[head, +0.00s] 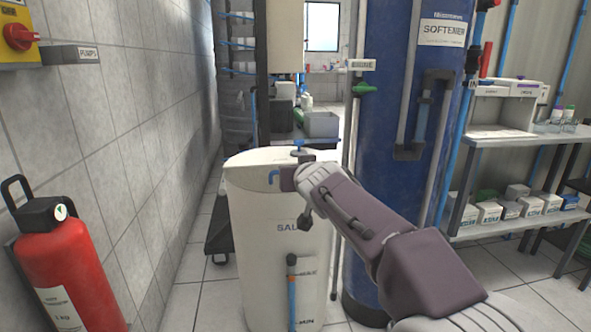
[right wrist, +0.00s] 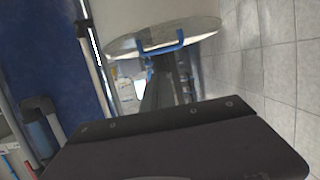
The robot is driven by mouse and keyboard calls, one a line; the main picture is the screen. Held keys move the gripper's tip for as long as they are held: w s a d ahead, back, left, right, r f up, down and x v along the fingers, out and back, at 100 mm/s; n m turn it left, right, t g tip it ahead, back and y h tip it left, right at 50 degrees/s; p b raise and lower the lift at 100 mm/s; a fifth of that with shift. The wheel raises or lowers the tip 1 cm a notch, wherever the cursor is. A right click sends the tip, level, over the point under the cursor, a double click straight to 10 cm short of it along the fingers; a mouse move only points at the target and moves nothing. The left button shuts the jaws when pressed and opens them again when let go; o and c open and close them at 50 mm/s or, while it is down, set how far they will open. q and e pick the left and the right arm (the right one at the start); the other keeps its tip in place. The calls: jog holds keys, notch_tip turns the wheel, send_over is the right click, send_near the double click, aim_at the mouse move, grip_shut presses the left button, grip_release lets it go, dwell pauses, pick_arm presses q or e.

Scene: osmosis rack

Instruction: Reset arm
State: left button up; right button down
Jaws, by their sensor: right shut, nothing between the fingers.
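My right arm reaches in from the lower right in the head view. My right gripper (head: 290,178) is at its end, shut and empty, in front of the upper part of the white salt tank (head: 252,215). In the head view it overlaps the tank just below the lid; I cannot tell whether it touches. The tank's pale round lid with a blue handle (right wrist: 150,46) shows in the right wrist view, above the dark gripper body. My left gripper is not in view.
A blue softener column (head: 392,110) with grey pipes stands close behind my right arm. A red fire extinguisher (head: 68,262) is at the left by the tiled wall. A shelf (head: 520,138) with boxes is at the right. Tiled floor is open at lower right.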

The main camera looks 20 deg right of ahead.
jog(key=s+a+f+g+y+p, duration=0.1)
jog(key=s+a+f+g+p, duration=0.2)
jog(key=f, duration=0.5)
jog(key=s+a+f+g+y+p, duration=0.1)
jog(key=s+a+f+g+p, duration=0.2)
jog(key=f, duration=0.5)
jog(key=s+a+f+n+g+y+p, duration=0.1)
jog(key=s+f+g, duration=0.3)
jog(key=s+f, duration=0.45)
jog(key=s+a+f+n+g+y+p, duration=0.1)
jog(key=s+f+g, duration=0.35)
jog(key=s, duration=0.75)
notch_tip(320, 180, up, 36)
jog(key=t+p, duration=0.1)
jog(key=p, duration=3.7)
jog(key=shift+a+r+n, duration=0.2)
jog(key=shift+n, duration=0.1)
